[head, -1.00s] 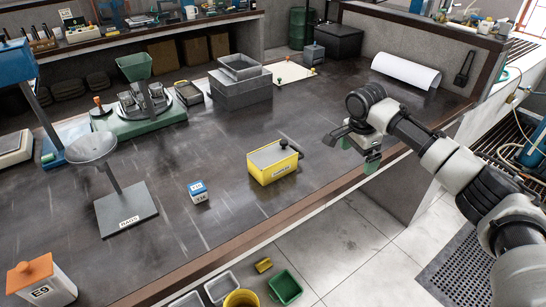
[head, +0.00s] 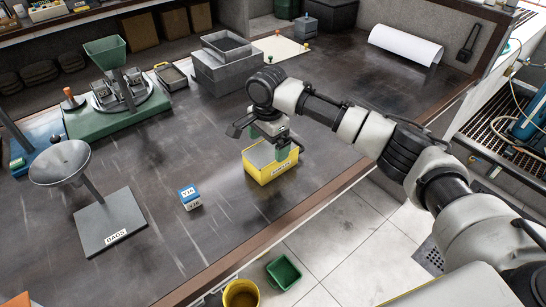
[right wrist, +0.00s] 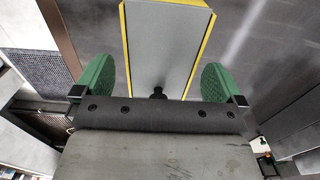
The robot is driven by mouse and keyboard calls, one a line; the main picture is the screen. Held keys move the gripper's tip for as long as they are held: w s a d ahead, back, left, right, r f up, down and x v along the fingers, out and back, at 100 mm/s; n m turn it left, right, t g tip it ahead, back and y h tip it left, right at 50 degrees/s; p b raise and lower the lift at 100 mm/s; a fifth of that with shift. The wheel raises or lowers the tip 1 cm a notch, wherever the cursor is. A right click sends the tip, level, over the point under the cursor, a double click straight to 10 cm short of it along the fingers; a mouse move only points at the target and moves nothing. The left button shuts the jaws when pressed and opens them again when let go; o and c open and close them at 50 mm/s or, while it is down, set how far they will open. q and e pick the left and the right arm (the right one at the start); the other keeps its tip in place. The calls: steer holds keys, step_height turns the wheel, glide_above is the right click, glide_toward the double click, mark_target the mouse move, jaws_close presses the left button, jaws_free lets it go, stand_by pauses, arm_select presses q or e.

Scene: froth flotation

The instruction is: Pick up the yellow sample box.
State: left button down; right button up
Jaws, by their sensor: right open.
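In the right wrist view the right gripper (right wrist: 155,85) is open and empty, one finger to each side of the box. I cannot tell whether the fingers are down beside its walls. My left gripper is not in view.
A small blue and white box (head: 190,198) and a funnel stand (head: 108,222) are to the left. Grey stacked trays (head: 230,65) stand behind. A white paper roll (head: 405,45) lies at the back right. The bench's front edge (head: 240,252) is close to the yellow box.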

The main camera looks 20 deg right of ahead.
mark_target(267, 151)
steer(key=f, duration=0.2)
steer(key=f+p, duration=0.1)
steer(key=f, duration=0.1)
steer(key=shift+a, duration=0.2)
steer(key=shift+f, duration=0.6)
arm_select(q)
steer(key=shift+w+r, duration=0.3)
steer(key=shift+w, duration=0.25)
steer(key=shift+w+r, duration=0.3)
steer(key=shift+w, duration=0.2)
arm_select(e)
steer(key=shift+c, duration=0.5)
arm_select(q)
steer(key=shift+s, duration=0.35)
arm_select(e)
steer(key=shift+w, duration=0.1)
steer(key=c, duration=0.6)
steer(key=shift+r, duration=0.1)
